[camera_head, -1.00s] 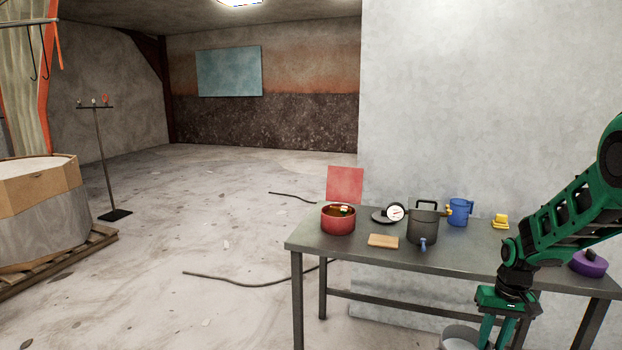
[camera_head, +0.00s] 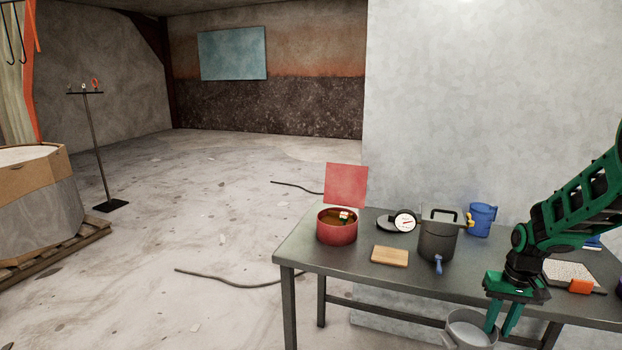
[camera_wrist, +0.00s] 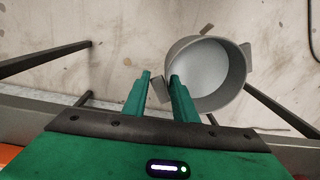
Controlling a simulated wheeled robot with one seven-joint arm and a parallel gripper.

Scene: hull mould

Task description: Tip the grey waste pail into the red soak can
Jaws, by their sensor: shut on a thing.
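The grey waste pail (camera_head: 461,335) hangs in front of the table's front edge, low in the head view. In the wrist view the pail (camera_wrist: 238,85) is seen from above, with a pale grey inside; I cannot tell what it holds. My gripper (camera_head: 501,322) is shut on the pail at its right side. In the wrist view my gripper (camera_wrist: 159,78) has its fingers around a grey tab or handle at the pail's side. The red soak can (camera_head: 337,234) stands at the table's left end, open, with brownish contents and a small item inside.
A red panel (camera_head: 346,185) stands upright behind the can. On the metal table (camera_head: 350,273) are a wooden block (camera_head: 390,256), a dial gauge (camera_head: 405,222), a dark pot with a tap (camera_head: 437,242) and a blue jug (camera_head: 482,219). Floor left of the table is mostly clear.

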